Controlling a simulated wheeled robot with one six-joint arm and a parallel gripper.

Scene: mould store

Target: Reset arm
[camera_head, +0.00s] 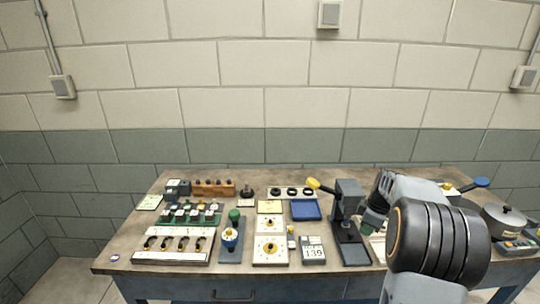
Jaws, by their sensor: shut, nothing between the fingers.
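My arm reaches in from the lower right over the right part of the workbench (120,260). Its wrist end, with my gripper (373,224), is just right of a grey press with a yellow-knobbed lever (349,205). The gripper is small and partly covered by my own arm; it is shut and holds nothing. I cannot tell how high it is above the bench.
The bench carries a white panel with several dark levers (172,258), a blue tray (306,210), a white dial panel (270,250), a display reading 139 (313,250) and a lidded pot (505,219). A block wall (270,110) stands behind.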

